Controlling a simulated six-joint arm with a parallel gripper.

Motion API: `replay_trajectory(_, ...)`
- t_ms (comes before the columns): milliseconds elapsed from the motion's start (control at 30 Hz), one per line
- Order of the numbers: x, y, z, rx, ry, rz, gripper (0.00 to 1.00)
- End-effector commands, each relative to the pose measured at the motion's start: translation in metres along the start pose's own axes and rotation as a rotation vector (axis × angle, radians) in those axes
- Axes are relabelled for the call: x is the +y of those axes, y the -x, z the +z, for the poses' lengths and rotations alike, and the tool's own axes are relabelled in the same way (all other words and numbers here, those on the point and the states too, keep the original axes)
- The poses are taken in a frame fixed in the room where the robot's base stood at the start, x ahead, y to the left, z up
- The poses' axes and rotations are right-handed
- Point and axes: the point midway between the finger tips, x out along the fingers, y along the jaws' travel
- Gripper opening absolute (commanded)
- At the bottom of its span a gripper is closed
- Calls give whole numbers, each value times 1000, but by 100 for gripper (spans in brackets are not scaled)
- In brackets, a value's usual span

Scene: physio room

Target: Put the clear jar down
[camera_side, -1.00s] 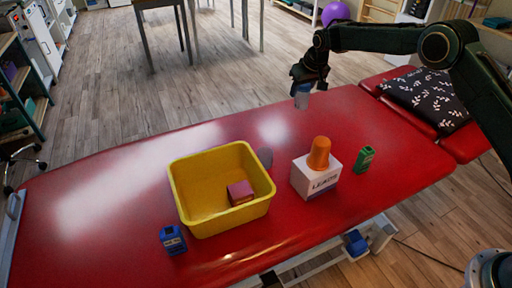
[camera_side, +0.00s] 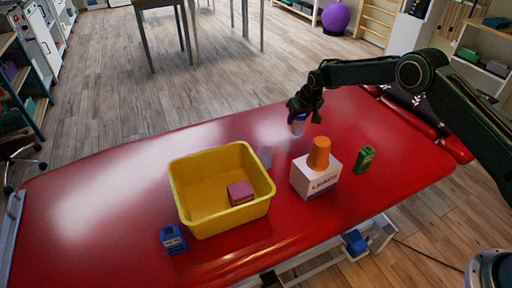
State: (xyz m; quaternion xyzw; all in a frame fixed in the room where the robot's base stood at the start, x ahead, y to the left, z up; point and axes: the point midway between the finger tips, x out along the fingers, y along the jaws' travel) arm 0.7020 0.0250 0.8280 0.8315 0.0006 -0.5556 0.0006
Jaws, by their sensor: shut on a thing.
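The clear jar (camera_side: 299,125) is a small see-through jar with a bluish tint. My gripper (camera_side: 304,108) is shut on it from above. The jar hangs below the fingers over the far side of the red treatment table (camera_side: 110,180), behind the white box. I cannot tell how high its base is above the table. The fingers hide the upper part of the jar.
A yellow bin (camera_side: 185,208) holds a pink box (camera_side: 240,192). A white box (camera_side: 316,178) carries an orange cup (camera_side: 319,153). A green box (camera_side: 365,159) and a blue box (camera_side: 172,239) stand apart. A translucent greyish thing (camera_side: 265,156) is behind the bin. The table's left part is clear.

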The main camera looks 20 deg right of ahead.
Motion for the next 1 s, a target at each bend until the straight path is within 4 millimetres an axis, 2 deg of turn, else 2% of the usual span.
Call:
replay_trajectory(300,0,-32,13,-1,0,0,19)
replay_trajectory(800,0,-37,15,0,0,0,19)
replay_trajectory(833,0,-37,16,0,0,0,46)
replay_trajectory(933,0,-37,16,0,0,0,64)
replay_trajectory(1000,0,-37,16,0,0,0,64)
